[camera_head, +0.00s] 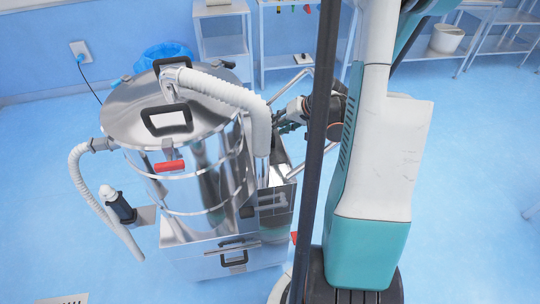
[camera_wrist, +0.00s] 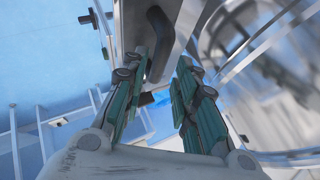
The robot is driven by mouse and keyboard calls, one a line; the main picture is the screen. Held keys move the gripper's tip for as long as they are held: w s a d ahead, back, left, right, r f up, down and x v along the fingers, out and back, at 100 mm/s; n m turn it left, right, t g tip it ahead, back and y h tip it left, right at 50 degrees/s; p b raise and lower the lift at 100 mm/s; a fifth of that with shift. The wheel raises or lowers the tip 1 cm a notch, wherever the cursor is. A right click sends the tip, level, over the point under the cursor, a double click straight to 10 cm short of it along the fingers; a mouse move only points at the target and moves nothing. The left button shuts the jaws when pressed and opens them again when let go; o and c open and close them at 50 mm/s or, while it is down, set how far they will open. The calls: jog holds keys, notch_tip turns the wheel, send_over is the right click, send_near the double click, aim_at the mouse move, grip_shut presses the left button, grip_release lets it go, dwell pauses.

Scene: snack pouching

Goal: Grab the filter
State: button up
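The shiny steel drum machine (camera_head: 205,165) stands left of my arm in the head view. I cannot tell for sure which part is the filter. In the wrist view, a dark handle (camera_wrist: 160,38) on a grey metal panel (camera_wrist: 187,18) lies just beyond and between my fingertips. My gripper (camera_wrist: 166,68) is open, its two green-padded fingers apart with no object visibly held between them. In the head view, my gripper (camera_head: 287,119) is at the drum's right side, beside the white hose, and is partly hidden. Whether a finger touches the handle cannot be told.
A white ribbed hose (camera_head: 225,93) arches over the lid to an open metal box (camera_head: 278,198) at the machine's right. Another hose (camera_head: 78,170) hangs at the left. Shelves (camera_head: 224,40) stand along the back wall. Blue floor (camera_head: 470,180) is clear at the right.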

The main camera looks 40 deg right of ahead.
jog(key=b+x, duration=0.1)
jog(key=x, duration=0.3)
jog(key=shift+w+f+b, duration=0.2)
jog(key=shift+b, duration=0.15)
jog(key=shift+r, duration=0.1)
grip_shut()
jog(key=shift+r, duration=0.1)
